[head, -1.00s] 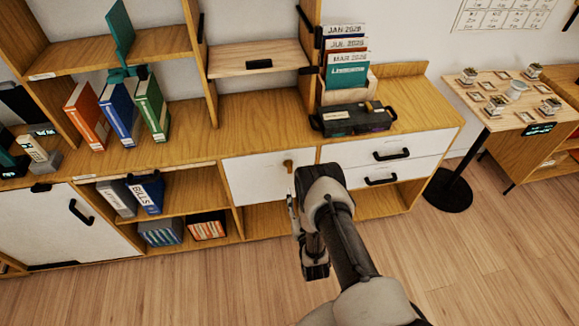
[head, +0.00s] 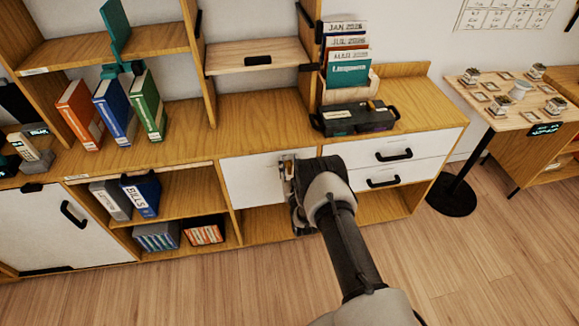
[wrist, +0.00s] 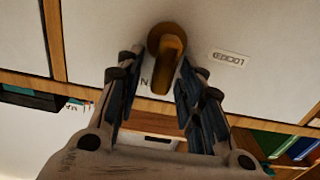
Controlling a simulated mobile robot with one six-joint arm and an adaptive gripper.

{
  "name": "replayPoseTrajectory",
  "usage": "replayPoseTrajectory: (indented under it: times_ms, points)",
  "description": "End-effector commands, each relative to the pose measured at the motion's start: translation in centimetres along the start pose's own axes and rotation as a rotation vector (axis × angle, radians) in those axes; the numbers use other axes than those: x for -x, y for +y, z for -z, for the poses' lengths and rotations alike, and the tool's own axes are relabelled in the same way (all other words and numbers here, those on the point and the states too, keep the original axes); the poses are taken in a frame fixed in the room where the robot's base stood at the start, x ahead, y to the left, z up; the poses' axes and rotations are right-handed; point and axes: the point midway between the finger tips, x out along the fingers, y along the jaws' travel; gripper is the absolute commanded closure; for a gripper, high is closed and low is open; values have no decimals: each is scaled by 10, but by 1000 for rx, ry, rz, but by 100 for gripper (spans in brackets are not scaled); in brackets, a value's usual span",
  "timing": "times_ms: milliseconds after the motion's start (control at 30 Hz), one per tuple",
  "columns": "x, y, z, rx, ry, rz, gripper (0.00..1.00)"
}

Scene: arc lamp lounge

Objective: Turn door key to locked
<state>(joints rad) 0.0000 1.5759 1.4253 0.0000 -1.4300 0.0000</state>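The brass door key (wrist: 170,62) sits in a round lock on a white cabinet door (head: 250,183); in the head view the key (head: 288,160) shows near the door's upper right corner. In the wrist view its grip hangs down from the round part, beside a partly hidden label (wrist: 146,83) showing an "N". An upside-down label (wrist: 229,59) reading "LOCKED" is to its right. My gripper (wrist: 160,72) is open, with a finger on each side of the key and visible gaps. In the head view my gripper (head: 289,182) is against the door area, partly hidden by my arm.
White drawers (head: 390,153) with black handles are right of the door. Open shelves with binders (head: 142,192) are left. A black case (head: 354,118) stands on the wooden top above. A small round-based table (head: 520,95) is at the right. The floor in front is clear.

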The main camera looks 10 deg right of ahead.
Motion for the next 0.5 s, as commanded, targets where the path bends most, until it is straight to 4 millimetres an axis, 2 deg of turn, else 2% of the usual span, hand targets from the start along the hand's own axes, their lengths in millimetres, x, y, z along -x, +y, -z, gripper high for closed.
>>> replayPoseTrajectory:
  times_ms: [167, 500]
  points:
    - [0, 0, 0, 0, 0, 0, 66]
    - [0, 0, 0, 0, 0, 0, 89]
